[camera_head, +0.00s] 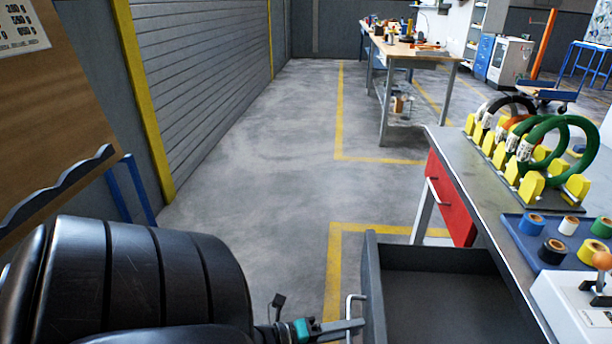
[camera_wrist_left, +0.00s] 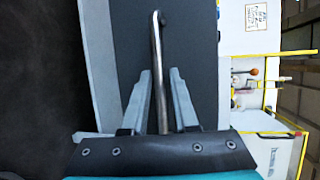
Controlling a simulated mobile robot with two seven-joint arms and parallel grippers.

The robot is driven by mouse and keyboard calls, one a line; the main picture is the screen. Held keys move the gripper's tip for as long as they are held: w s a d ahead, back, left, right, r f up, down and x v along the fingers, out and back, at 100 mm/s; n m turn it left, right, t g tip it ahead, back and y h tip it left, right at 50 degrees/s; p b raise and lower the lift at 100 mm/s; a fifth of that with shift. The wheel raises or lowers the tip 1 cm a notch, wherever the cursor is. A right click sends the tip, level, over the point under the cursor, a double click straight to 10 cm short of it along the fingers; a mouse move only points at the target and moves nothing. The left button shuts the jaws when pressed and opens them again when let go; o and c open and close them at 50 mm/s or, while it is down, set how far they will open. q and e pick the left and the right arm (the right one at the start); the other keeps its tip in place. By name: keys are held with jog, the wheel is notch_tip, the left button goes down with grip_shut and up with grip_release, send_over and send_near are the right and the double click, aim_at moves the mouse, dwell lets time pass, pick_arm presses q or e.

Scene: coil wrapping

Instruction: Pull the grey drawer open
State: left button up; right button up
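The grey drawer (camera_head: 430,305) is pulled out from under the workbench, and its dark inside looks empty. Its metal bar handle (camera_head: 350,312) is on the drawer front. My left gripper (camera_head: 345,325) is at this handle. In the left wrist view, the handle (camera_wrist_left: 158,60) runs between the two fingers of my left gripper (camera_wrist_left: 161,72). My right gripper is not in view.
The workbench (camera_head: 455,160) carries green and black coils (camera_head: 560,165) on yellow holders, tape rolls on a blue tray (camera_head: 515,225) and a white lever box (camera_head: 570,310). A red drawer (camera_head: 450,205) is beyond the grey one. The floor (camera_head: 250,170) left of the bench is clear.

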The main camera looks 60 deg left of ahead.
pick_arm(q)
jog(key=p+v, duration=0.3)
jog(key=v, duration=1.2)
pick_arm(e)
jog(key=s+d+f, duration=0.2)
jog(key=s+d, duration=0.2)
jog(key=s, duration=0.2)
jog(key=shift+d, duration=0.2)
pick_arm(q)
jog(key=shift+s+a+f, duration=0.1)
